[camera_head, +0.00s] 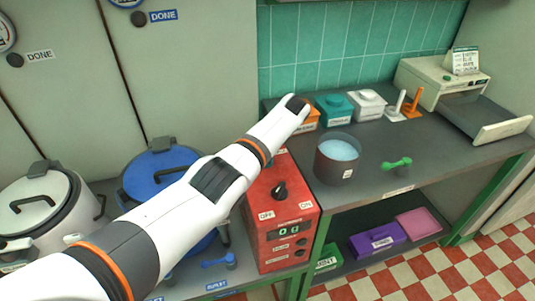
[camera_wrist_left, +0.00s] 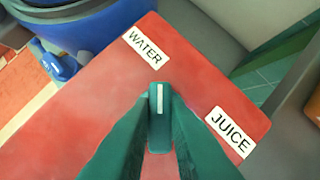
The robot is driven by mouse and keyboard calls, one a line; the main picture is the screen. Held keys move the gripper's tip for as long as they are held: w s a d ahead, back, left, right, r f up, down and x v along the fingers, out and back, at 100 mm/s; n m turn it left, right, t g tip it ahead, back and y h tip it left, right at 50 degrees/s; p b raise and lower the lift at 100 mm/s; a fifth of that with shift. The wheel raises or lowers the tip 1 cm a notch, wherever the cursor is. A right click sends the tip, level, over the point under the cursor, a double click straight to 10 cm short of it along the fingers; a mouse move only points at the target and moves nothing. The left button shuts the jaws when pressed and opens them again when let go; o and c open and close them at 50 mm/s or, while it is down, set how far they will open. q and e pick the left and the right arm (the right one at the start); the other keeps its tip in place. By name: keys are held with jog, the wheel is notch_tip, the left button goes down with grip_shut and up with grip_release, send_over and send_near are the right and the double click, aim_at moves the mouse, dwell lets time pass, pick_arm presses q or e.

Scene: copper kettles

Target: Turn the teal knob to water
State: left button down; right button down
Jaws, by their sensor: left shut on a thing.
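The teal knob (camera_wrist_left: 159,101) stands on the red box's top in the left wrist view. A white line on it points straight up in that picture, roughly toward the WATER label (camera_wrist_left: 145,47), which sits slightly left of it. The JUICE label (camera_wrist_left: 229,132) lies to the right. My left gripper (camera_wrist_left: 160,116) is shut on the knob, with its fingers at either side. In the head view my left arm reaches over the red box (camera_head: 284,215) and hides the knob and gripper. My right gripper is not in view.
A blue pot (camera_head: 155,163) and a white pot (camera_head: 40,205) stand left. A container of pale blue contents (camera_head: 337,158) and a green tool (camera_head: 397,164) lie on the counter right.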

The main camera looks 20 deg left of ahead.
pick_arm(q)
jog(key=c, duration=1.4)
grip_release()
jog(key=shift+a, duration=0.1)
jog(key=v, duration=1.2)
jog(key=shift+b, duration=0.4)
jog(key=shift+r, duration=0.15)
